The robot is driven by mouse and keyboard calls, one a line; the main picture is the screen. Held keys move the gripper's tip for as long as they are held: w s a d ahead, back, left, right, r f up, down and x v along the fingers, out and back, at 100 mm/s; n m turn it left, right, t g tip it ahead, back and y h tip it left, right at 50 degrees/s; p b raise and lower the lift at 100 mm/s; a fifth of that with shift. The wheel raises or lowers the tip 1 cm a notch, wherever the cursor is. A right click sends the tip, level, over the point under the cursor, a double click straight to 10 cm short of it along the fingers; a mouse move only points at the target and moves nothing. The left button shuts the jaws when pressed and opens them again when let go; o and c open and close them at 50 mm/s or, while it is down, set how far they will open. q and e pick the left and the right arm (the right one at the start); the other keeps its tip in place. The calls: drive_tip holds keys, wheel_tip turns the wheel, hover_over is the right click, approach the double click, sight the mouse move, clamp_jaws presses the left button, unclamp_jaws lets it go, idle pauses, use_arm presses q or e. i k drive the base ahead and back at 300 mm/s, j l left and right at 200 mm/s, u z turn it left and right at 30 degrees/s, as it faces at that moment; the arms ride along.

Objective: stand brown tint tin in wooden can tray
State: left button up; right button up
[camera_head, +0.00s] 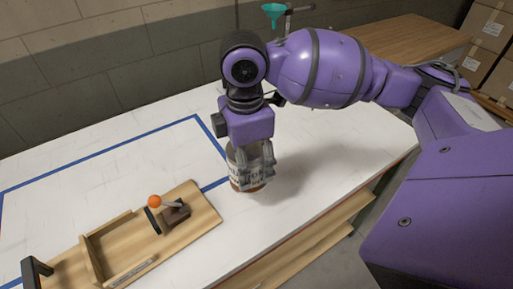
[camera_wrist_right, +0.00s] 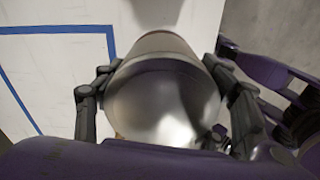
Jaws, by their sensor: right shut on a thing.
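The tint tin (camera_head: 247,184) has a pale label and a brown band near its bottom. My right gripper (camera_head: 252,160) is shut around its sides from above and hides much of it. The tin looks upright over the white table; I cannot tell whether its base touches. In the right wrist view the tin's silvery lid (camera_wrist_right: 160,100) sits between the two fingers of my right gripper (camera_wrist_right: 165,105). The wooden can tray (camera_head: 203,213) lies at the lower left in the head view, with a divider and a black handle. The tin is apart from it, to its upper right. My left gripper is out of view.
An orange-knobbed clamp (camera_head: 155,201) stands on the wooden tray's right part. Blue tape (camera_head: 100,150) outlines an area of the white table (camera_head: 130,140), which is mostly clear. A teal funnel (camera_head: 273,11) is behind my arm. Cardboard boxes (camera_head: 488,35) stand at the far right.

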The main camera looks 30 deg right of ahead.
sight(120, 251)
drive_tip(key=k+j+u, duration=0.4)
drive_tip(key=j, duration=0.25)
drive_tip(key=u, duration=0.8)
